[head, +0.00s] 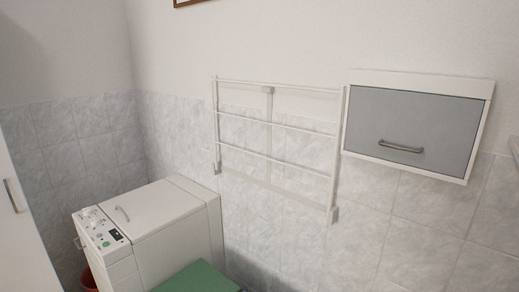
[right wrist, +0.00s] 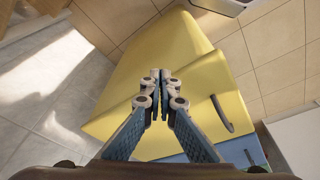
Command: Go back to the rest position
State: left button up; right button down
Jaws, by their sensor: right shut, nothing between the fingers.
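My right gripper (right wrist: 160,85) shows in the right wrist view. Its two fingers are together with nothing between them. Beyond and below it is a yellow piece of furniture (right wrist: 195,45) with a dark curved handle; I cannot tell whether the fingers touch it, but they look apart from it. My left gripper is in neither view, and no arm shows in the head view.
In the head view a white top-loading washing machine (head: 165,222) stands by the tiled wall, with a green surface (head: 200,278) beside it. A white drying rack (head: 275,145) and a grey-fronted cabinet (head: 415,128) hang on the wall. A white door (head: 22,230) is at left.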

jog(key=s+d+f+g+b, duration=0.1)
jog(key=s+f, duration=0.3)
jog(key=f, duration=0.4)
jog(key=s+f, duration=0.3)
jog(key=f, duration=0.6)
jog(key=s+d+f+b, duration=0.1)
jog(key=s+d+f, duration=0.1)
jog(key=s+f, duration=0.7)
jog(key=s, duration=0.3)
jog(key=shift+s+d+f+g, duration=0.2)
jog(key=shift+s+f+g, duration=0.1)
jog(key=shift+s+g, duration=0.1)
